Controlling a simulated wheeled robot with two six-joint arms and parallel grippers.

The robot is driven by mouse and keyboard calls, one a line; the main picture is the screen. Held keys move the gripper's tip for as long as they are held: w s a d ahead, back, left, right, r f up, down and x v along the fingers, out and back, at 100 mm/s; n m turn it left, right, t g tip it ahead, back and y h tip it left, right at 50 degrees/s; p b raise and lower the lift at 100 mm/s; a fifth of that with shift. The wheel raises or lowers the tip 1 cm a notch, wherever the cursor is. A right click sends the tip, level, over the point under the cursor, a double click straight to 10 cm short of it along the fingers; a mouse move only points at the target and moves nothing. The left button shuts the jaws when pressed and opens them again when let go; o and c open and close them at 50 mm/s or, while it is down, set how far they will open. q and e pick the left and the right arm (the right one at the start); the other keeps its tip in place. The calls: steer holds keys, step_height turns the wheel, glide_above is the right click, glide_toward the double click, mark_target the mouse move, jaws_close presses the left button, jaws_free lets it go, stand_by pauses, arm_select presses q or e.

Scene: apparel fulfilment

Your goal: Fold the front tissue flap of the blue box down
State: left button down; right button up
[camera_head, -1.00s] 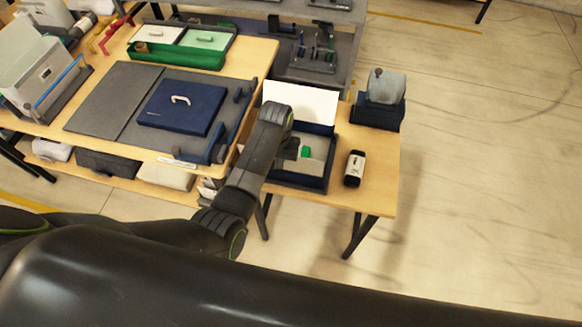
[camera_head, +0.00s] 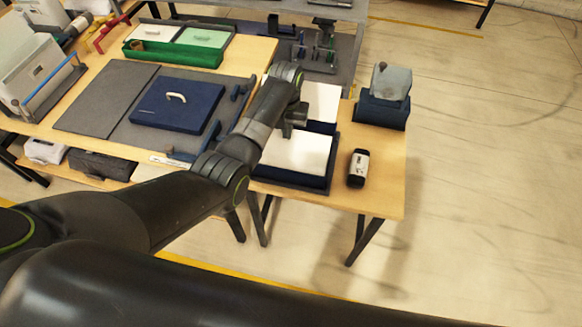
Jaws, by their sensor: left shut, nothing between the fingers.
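The blue box (camera_head: 290,183) stands on the small wooden table at centre. A white tissue flap (camera_head: 305,155) lies nearly flat across the front of its opening and hides the contents. A second white tissue flap (camera_head: 322,101) rises at the back of the box, leaning away. My left gripper (camera_head: 297,118) is shut and empty, above the gap between the two flaps; my arm hides the box's left side. I cannot tell whether the fingers touch the tissue. My right gripper is not in view.
A black-and-white cylinder (camera_head: 358,168) lies right of the box. A grey object on a dark blue block (camera_head: 381,112) stands at the back right. A dark blue lid (camera_head: 177,105) with a handle lies on a grey mat on the left table.

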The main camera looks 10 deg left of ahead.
mark_target(288, 142)
arm_select(q)
steer(key=shift+w, duration=0.45)
steer(key=shift+s+r, duration=0.1)
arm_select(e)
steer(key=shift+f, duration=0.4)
